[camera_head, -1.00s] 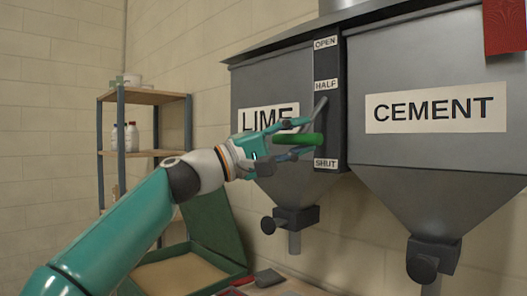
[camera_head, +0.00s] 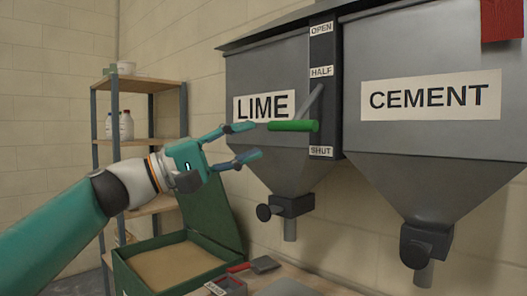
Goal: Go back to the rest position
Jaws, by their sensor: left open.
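My left gripper (camera_head: 246,143) is open and empty, in front of the lower left of the lime hopper (camera_head: 262,82). Its fingers point right, apart from the green lever handle (camera_head: 292,126). The handle sits between the HALF label (camera_head: 321,72) and the SHUT label (camera_head: 321,151), closer to SHUT. Its grey rod slopes up to the dark slotted plate. My right gripper is not in view.
The cement hopper (camera_head: 430,135) hangs at the right. A green box of sand (camera_head: 180,265) stands below my left arm, with a red-handled trowel (camera_head: 253,265) to its right. A shelf rack (camera_head: 150,143) with bottles stands behind at the left.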

